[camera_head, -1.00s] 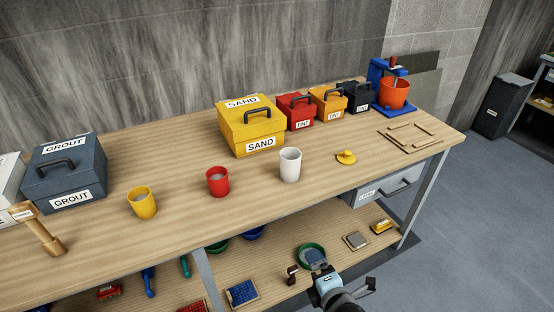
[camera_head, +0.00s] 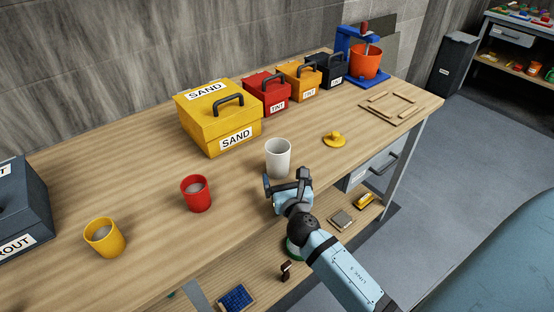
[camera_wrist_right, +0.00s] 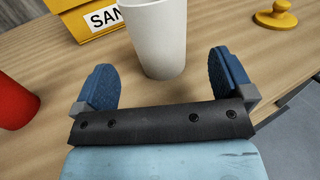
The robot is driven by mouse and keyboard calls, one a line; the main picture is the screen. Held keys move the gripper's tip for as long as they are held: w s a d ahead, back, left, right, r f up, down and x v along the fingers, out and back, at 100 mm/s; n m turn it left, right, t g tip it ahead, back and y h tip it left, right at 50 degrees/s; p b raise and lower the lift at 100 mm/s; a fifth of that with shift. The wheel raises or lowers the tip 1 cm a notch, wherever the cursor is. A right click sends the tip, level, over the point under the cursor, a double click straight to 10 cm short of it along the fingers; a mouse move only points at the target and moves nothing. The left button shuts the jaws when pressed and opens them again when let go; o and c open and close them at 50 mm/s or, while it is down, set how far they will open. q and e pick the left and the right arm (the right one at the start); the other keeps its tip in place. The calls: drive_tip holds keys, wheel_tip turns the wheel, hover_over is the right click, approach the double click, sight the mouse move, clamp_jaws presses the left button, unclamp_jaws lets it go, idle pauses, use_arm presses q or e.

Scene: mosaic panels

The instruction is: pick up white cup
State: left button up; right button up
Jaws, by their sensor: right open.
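The white cup (camera_head: 278,157) stands upright on the wooden workbench (camera_head: 150,190), near its front edge. It also shows in the right wrist view (camera_wrist_right: 158,38), just ahead of and between the two blue fingers. My right gripper (camera_head: 287,187) is open and empty at the near side of the cup. In the right wrist view my right gripper (camera_wrist_right: 165,80) has its fingers spread wider than the cup; the cup's base seems to lie at about the fingertips. I cannot tell whether they touch it. My left gripper is not in view.
A red cup (camera_head: 196,193) and a yellow cup (camera_head: 105,238) stand to the left. A yellow SAND box (camera_head: 220,120) is behind the white cup. A yellow knobbed lid (camera_head: 334,139) lies to the right, before a wooden frame (camera_head: 400,107). Bench between them is bare.

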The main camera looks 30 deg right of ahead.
sight(280, 166)
drive_tip(key=x, duration=0.7)
drive_tip(key=shift+w, duration=0.4)
drive_tip(key=shift+c, duration=0.5)
drive_tip(key=c, duration=0.9)
